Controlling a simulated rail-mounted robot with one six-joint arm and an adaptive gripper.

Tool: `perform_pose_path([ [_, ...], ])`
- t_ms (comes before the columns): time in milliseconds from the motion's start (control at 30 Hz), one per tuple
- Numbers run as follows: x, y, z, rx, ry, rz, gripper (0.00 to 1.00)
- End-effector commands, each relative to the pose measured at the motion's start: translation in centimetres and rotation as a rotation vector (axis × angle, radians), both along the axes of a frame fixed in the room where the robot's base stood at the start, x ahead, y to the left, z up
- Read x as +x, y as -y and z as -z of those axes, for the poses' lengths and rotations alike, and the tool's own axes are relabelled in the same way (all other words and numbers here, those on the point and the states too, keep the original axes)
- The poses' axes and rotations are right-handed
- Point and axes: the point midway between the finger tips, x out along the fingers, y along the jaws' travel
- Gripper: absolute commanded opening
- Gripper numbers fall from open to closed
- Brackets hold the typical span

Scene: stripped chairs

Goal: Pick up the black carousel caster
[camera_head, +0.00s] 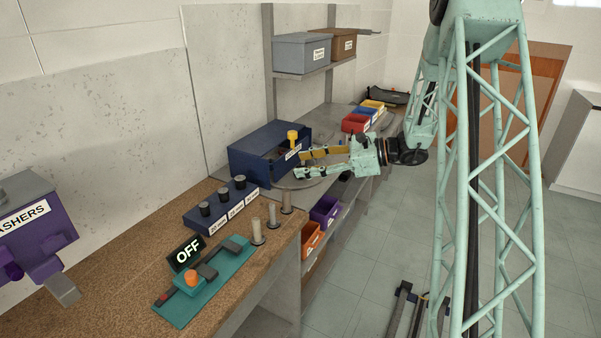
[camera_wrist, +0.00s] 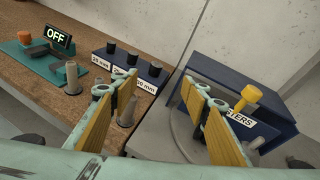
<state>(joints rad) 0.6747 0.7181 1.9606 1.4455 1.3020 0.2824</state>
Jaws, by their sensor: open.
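My gripper (camera_head: 301,165) is open and empty, reaching left over the grey round carousel plate (camera_head: 284,184) in front of a dark blue box. In the wrist view, my gripper's (camera_wrist: 162,97) yellow-padded fingers stand wide apart with the carousel plate (camera_wrist: 183,135) partly visible between them. A small dark item (camera_wrist: 298,163) lies at the lower right of the wrist view, outside the fingers; it may be the black caster, but I cannot tell for sure. My gripper hides part of the carousel in the head view.
The blue box (camera_head: 245,160) with a yellow knob (camera_head: 292,136) stands behind the carousel. A labelled rack with black knobs (camera_head: 220,203), grey posts (camera_head: 272,215) and a teal switch panel (camera_head: 205,282) reading OFF stand left. Coloured bins (camera_head: 355,123) stand farther back.

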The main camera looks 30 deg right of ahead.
Motion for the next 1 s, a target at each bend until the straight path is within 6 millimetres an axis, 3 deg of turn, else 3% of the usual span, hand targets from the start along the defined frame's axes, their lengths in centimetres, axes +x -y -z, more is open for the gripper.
perform_pose_path([
  [600,3.7,12.6,8.4,0.211,-0.024,0.282,0.42],
  [800,4.0,14.5,9.7,0.238,-0.025,0.323,0.42],
  [1000,4.0,14.8,9.8,0.243,-0.024,0.33,0.42],
])
